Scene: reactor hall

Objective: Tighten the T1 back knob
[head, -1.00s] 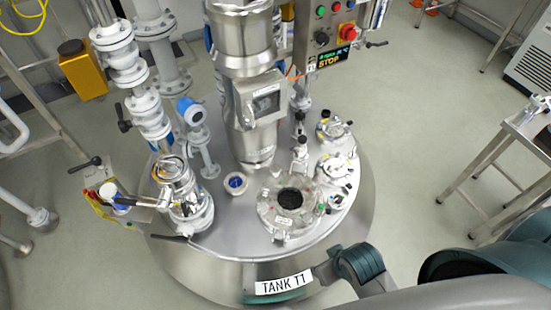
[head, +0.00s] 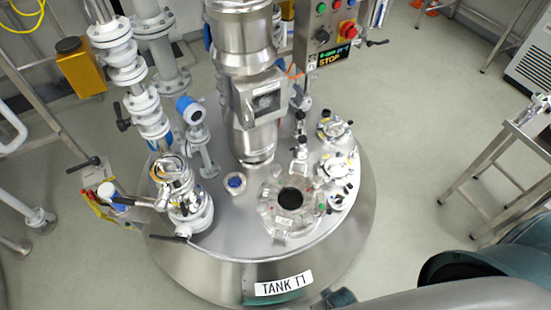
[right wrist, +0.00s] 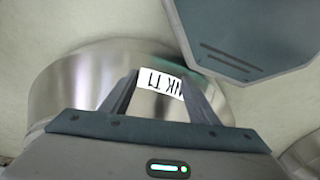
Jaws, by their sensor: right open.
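Tank T1 (head: 230,282) stands in the middle of the head view, with its name label on its front side. On its lid, a round manhole flange (head: 266,210) with a dark centre carries small clamps and knobs around its rim. They are too small to tell which one is the back knob. My right gripper (right wrist: 160,88) is open and empty in the right wrist view, with the tank's wall and label (right wrist: 160,80) beyond its fingers. My left gripper is not in view.
A tall steel column with a grey box (head: 262,100) rises behind the manhole. A control panel (head: 328,30) with a red button is at the back. Pipes and valves (head: 185,200) crowd the lid's left. A steel table (head: 515,140) stands at right; floor between is clear.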

